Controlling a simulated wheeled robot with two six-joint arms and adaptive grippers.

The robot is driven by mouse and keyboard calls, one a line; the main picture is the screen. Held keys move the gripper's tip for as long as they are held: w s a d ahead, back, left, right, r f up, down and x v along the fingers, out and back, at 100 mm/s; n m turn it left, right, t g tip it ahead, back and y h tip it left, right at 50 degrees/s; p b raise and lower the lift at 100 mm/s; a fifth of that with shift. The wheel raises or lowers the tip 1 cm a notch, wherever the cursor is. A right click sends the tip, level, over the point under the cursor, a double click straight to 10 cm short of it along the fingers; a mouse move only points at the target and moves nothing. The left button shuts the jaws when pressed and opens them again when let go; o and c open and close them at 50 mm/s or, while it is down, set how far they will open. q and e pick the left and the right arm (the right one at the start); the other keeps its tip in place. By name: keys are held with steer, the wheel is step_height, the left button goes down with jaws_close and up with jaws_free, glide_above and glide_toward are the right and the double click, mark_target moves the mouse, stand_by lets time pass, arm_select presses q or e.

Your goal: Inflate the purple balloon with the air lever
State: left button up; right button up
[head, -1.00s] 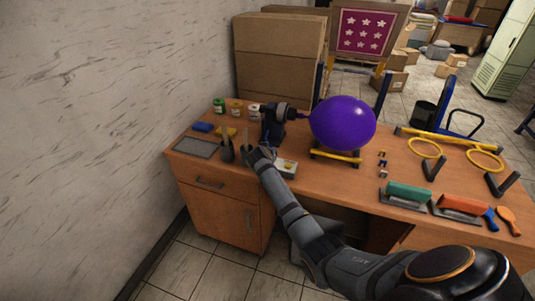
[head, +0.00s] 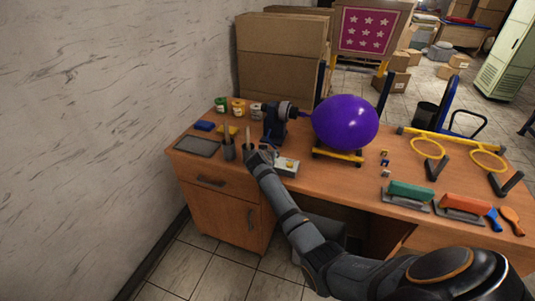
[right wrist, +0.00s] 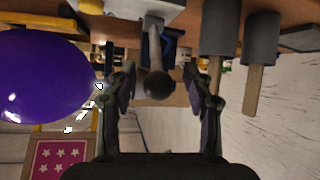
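The purple balloon (head: 345,122) is large and round. It sits above a yellow-edged stand (head: 338,155) on the desk, beside the dark pump (head: 275,125), whose nozzle points at it. The balloon also shows at the left of the right wrist view (right wrist: 42,75). The air lever (right wrist: 157,50) is a grey rod with a dark ball knob. My right gripper (head: 258,156) is at the desk's front edge by the pump. In the right wrist view its two fingers (right wrist: 162,88) are spread, with the knob between them and gaps on both sides. My left gripper is not in view.
Two grey cups with sticks (head: 229,152) stand just left of my right gripper. A small grey box (head: 286,167) lies to its right. Paint jars (head: 238,108) stand behind.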

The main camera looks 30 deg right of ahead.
steer(key=v, duration=1.2)
steer(key=shift+d, duration=0.1)
stand_by(0.4)
